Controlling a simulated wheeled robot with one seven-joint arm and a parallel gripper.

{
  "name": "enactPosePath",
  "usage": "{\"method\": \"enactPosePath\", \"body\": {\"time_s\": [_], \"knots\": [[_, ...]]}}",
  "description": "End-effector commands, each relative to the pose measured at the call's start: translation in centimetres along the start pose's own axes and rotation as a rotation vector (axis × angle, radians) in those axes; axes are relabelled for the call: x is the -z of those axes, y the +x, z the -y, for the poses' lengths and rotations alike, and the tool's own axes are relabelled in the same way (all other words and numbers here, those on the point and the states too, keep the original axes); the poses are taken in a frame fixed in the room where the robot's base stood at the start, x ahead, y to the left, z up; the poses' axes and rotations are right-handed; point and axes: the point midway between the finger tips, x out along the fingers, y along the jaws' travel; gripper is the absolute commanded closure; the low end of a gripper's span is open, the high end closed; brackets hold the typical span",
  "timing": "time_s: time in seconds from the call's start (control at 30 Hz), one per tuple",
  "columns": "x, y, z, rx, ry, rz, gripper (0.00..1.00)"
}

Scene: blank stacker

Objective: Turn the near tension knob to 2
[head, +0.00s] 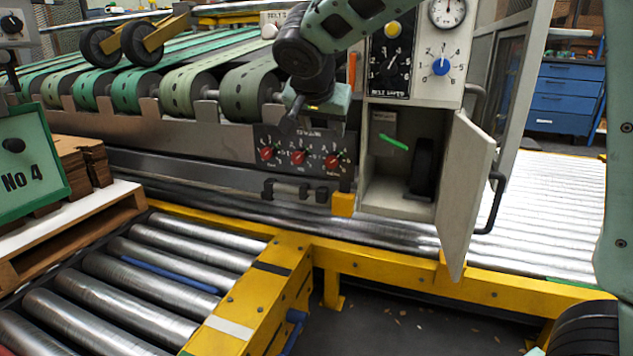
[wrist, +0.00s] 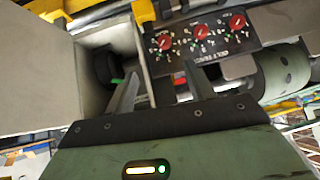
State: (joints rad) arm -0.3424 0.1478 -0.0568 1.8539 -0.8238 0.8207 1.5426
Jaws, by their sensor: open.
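A dark panel (head: 303,146) carries three red tension knobs in a row: a left knob (head: 267,154), a middle knob (head: 298,157) and a right knob (head: 331,161). Their labels are too small to read, so I cannot tell which is the near one. The wrist view shows the panel (wrist: 222,47) turned over, with its knobs (wrist: 163,42), (wrist: 201,32) and (wrist: 237,22). My gripper (head: 308,121) is open and empty, just above the panel and apart from the knobs. Its fingers also show in the wrist view (wrist: 157,88). The knobs' exact pointer settings are unclear.
An open cabinet (head: 378,194) with its door (head: 468,190) swung out stands right of the panel. Above it are a black dial (head: 390,68) and a blue knob (head: 441,67). Green belts (head: 185,90) lie behind. A yellow rail (head: 400,261) and rollers (head: 130,270) lie in front.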

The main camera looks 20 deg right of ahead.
Motion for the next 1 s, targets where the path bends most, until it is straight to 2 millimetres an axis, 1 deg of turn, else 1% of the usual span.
{"method": "enactPosePath", "body": {"time_s": [0.03,0.13,0.27,0.37,0.47,0.8,1.0], "knots": [[-0.3,1.2,-0.1,-0.004,0.024,-0.017,0.46],[0.4,1.7,-0.2,-0.008,0.056,-0.040,0.46],[0.7,2.4,-0.3,-0.011,0.069,-0.048,0.46],[0.7,3.5,-0.3,-0.011,0.069,-0.047,0.46],[0.7,5.4,-0.4,-0.013,0.068,-0.047,0.46],[1.0,12.6,-0.5,-0.013,0.067,-0.046,0.46],[1.1,16.3,-0.5,-0.011,0.066,-0.046,0.46]]}}
